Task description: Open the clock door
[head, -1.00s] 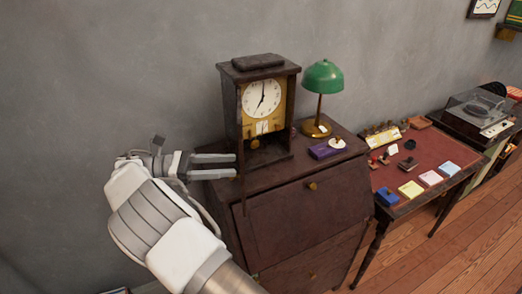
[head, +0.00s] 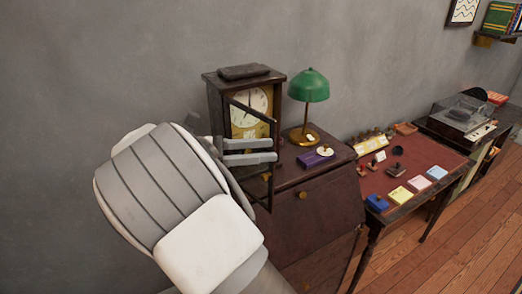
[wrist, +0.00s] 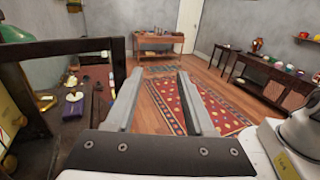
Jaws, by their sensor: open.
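The clock (head: 211,98) is a dark wooden case on the cabinet, with a white dial (head: 240,122) on a yellow plate. Its door (head: 250,110) is a dark open frame standing ajar, swung out from the left side of the case toward me. In the wrist view the door frame (wrist: 85,44) crosses the left side, its upright post beside my left finger; I cannot tell whether they touch. My gripper (head: 274,150) is open and empty, its fingers overlapping the door's free edge. It also shows in the wrist view (wrist: 159,72). My arm hides the clock's lower left.
A green lamp (head: 309,88) and a purple box (head: 311,160) stand on the cabinet (head: 310,215) right of the clock. A red-topped desk (head: 435,158) with small items is farther right. The wrist view shows open floor with a patterned rug (wrist: 225,105).

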